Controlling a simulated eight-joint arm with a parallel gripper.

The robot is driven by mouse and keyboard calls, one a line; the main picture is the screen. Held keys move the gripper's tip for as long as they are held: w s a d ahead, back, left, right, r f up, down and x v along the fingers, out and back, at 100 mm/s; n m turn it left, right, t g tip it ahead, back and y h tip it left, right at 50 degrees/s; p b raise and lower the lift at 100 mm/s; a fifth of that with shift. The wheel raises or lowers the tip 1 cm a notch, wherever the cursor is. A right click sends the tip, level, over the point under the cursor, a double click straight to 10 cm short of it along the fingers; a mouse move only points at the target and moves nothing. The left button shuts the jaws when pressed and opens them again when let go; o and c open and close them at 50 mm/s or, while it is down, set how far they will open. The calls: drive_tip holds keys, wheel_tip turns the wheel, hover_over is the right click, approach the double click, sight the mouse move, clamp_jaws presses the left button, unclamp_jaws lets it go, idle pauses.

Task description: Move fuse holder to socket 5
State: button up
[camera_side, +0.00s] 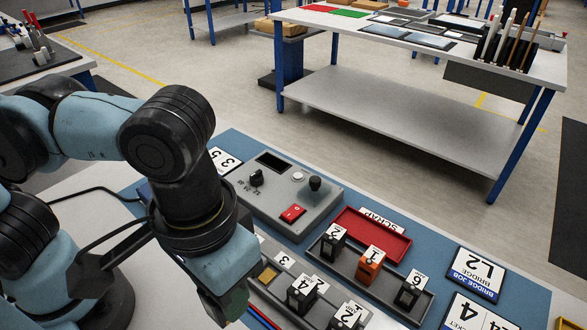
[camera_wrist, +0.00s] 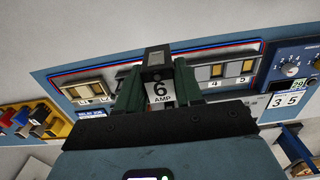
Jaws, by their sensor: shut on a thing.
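My gripper (camera_wrist: 158,85) is shut on a dark fuse holder (camera_wrist: 155,62) with a white "6 AMP" label, between its two green fingers in the wrist view. Behind it is a grey socket panel (camera_wrist: 262,47) with a red and blue edge.
A grey tray (camera_side: 338,267) holds black holders 2 and 6 and an orange holder 1. A red scrap tray (camera_side: 350,228) lies behind it. A grey control box (camera_side: 270,205) with knob and red switch stands further back. Cards lie at right, including an L2 card (camera_side: 475,274).

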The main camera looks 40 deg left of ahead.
drive_tip(key=shift+r, duration=2)
drive_tip(key=o, duration=0.4)
drive_tip(key=shift+c, duration=0.2)
drive_tip(key=c, duration=0.3)
drive_tip(key=shift+w+a, duration=0.1)
drive_tip(key=shift+w, duration=0.05)
drive_tip(key=w+a+f, duration=0.4)
drive_tip(key=w+a, duration=0.1)
drive_tip(key=a, duration=0.5)
drive_tip(key=w+a+f, duration=0.4)
drive_tip(key=w+a, duration=0.1)
drive_tip(key=a, duration=0.4)
drive_tip(key=shift+w+a+f, duration=0.1)
drive_tip(key=shift+f, duration=1.45)
drive_tip(key=shift+w+a+f, duration=0.1)
drive_tip(key=shift+f, duration=1.45)
